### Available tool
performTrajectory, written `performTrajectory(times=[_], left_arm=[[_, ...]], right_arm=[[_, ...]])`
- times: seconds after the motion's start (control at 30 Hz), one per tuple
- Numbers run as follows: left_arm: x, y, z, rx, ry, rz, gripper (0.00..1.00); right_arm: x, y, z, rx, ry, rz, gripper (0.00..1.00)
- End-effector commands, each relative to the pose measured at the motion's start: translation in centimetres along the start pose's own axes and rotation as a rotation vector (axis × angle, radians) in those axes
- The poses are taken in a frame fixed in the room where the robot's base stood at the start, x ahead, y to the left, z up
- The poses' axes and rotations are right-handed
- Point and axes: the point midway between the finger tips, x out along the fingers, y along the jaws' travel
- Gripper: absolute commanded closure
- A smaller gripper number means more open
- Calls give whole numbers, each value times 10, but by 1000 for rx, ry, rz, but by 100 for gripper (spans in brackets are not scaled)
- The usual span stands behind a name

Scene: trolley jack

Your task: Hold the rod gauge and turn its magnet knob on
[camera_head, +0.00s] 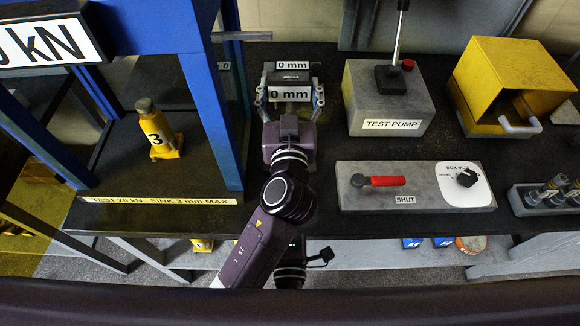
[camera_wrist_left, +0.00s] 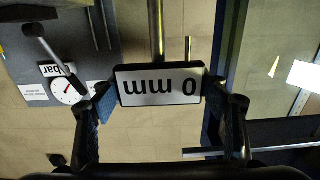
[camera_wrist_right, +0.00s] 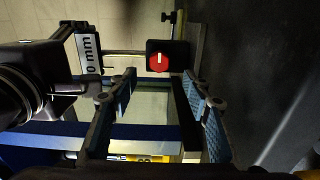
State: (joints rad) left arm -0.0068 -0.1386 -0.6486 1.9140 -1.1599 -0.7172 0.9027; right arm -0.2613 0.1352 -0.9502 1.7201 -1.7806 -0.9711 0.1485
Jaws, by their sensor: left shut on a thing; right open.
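The rod gauge's display (camera_head: 290,94) reads 0 mm. My left gripper (camera_head: 291,84) is shut on it, one finger at each side. In the left wrist view the display (camera_wrist_left: 160,85) appears upside down, with the rod (camera_wrist_left: 156,30) behind it. In the right wrist view the display (camera_wrist_right: 90,55) is at the left. A rod joins it to a black magnet block (camera_wrist_right: 181,58) with a red knob (camera_wrist_right: 158,62). The knob's white mark is upright in that view. My right gripper (camera_wrist_right: 155,85) is open and empty, the knob beyond its fingertips. I cannot make it out in the head view.
A blue press frame (camera_head: 205,100) stands left of the gauge, with a yellow jack (camera_head: 160,135) inside. The test pump (camera_head: 390,100) and a grey valve box (camera_head: 415,190) with red lever stand to the right. Dark bench shows between them.

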Motion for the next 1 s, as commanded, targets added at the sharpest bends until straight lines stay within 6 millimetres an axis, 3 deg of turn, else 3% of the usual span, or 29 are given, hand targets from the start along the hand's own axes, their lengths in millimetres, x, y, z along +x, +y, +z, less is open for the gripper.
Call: performTrajectory(times=[0.2,0.6,0.63,0.8,1.0], left_arm=[[0,0,0,2,-1,-1,75],[0,0,0,2,-1,-1,75],[0,0,0,2,-1,-1,30],[0,0,0,1,-1,-1,11],[0,0,0,1,0,0,11]], right_arm=[[-22,0,0,0,-1,0,55],[-24,0,0,0,-1,1,55],[-24,0,0,0,-1,1,55],[-24,0,0,0,-1,1,55],[-24,0,0,0,-1,1,55]])
